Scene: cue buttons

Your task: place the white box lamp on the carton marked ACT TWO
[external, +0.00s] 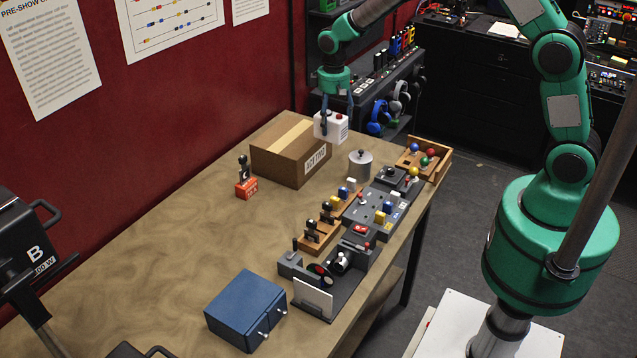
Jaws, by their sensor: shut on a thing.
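The white box lamp (330,127) is a small white block with dark marks on its side. My gripper (337,117) is shut on it from above and holds it near the right side of the carton's top. The carton marked ACT TWO (277,155) is a brown cardboard box with a pale tape strip and a white label on its front right face. It stands at the far end of the table. From this view I cannot tell whether the lamp touches the carton or hangs beyond it.
The wooden table (177,243) has free room at its left and middle. A lidded pot (360,164) stands just right of the carton. A red block with a black lever (245,182) stands to its left. Button panels (375,207) line the right edge; a blue box (246,309) stands in front.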

